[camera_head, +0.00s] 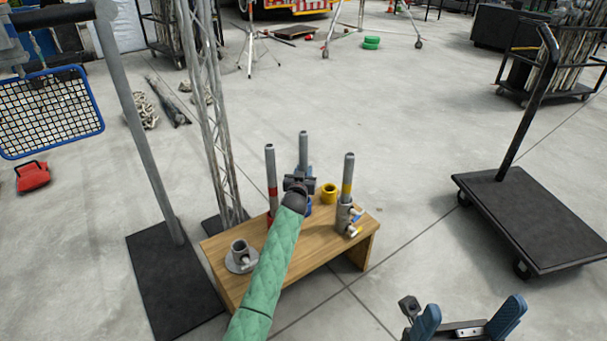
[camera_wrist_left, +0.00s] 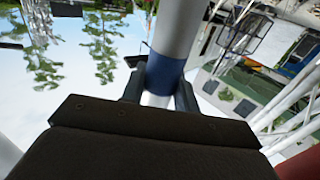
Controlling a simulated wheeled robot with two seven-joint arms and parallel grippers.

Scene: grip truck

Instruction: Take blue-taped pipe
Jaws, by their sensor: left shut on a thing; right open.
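The blue-taped pipe (camera_head: 303,148) stands upright at the back of the small wooden bench (camera_head: 338,243). Its blue band shows in the left wrist view (camera_wrist_left: 166,72), between my fingers. My left gripper (camera_head: 299,183) is shut on this pipe, its green-sleeved arm crossing the bench. The pipe's lower part is mostly hidden behind my gripper and arm. A red-taped pipe (camera_head: 271,166) stands to the left and a yellow-taped pipe (camera_head: 348,172) to the right. My right gripper (camera_head: 465,327) is open and empty at the bottom right, apart from the bench.
A yellow ring-shaped holder (camera_head: 329,194) sits between the blue-taped and yellow-taped pipes. A grey flanged socket (camera_head: 241,258) is on the bench's left. A truss tower (camera_head: 212,110) and grey post (camera_head: 140,130) stand left. A black platform cart (camera_head: 530,220) is right, with clear floor between.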

